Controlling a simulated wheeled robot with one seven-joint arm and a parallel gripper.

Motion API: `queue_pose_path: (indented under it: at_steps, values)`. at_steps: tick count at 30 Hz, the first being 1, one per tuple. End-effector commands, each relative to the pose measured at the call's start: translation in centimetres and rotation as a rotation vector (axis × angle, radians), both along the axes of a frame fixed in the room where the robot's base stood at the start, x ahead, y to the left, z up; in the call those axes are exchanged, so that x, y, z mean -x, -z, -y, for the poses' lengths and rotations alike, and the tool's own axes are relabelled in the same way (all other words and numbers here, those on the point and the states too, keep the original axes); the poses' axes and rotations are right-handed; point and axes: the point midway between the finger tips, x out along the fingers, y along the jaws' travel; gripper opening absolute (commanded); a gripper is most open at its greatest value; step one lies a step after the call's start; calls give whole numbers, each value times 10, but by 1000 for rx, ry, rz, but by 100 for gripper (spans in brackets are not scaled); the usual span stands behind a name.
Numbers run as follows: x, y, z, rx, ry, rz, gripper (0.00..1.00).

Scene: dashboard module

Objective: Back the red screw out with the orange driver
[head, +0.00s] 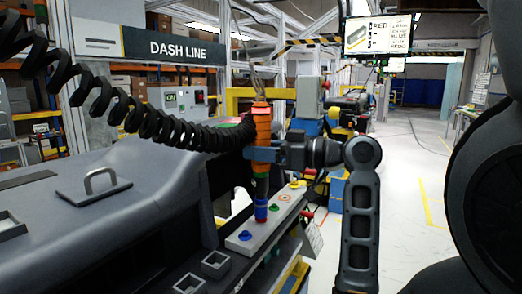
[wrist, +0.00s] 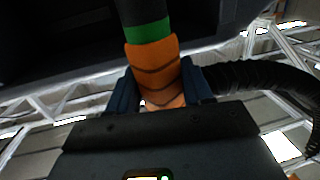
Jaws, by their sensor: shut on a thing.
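The orange driver (head: 262,125) stands upright in my gripper (head: 264,154), whose blue fingers are shut around its body. Its dark shaft runs down to a lower end with red and blue bands (head: 261,212), over or in front of a light grey strip (head: 240,243). I cannot tell whether the tip touches a screw. Coloured screw heads sit along the strip, including a blue one (head: 245,235) and a yellow one (head: 284,197). I cannot make out the red screw clearly. In the wrist view, the driver's ribbed orange grip (wrist: 155,70) with a green band sits between the fingers (wrist: 160,90).
A black coiled cable (head: 130,105) leads to the driver from the left. The dark dashboard module (head: 130,205) fills the lower left, with a handle (head: 100,181) on top. A screen (head: 377,36) at the back reads "RED". Open floor (head: 410,230) lies to the right.

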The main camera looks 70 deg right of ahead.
Motion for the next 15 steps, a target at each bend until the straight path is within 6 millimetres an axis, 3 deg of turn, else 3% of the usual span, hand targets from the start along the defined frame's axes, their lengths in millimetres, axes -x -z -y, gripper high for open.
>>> queue_pose_path:
  at_steps: [15]
  values:
    - [0, 5, 1, -2, 2, 0, 0]
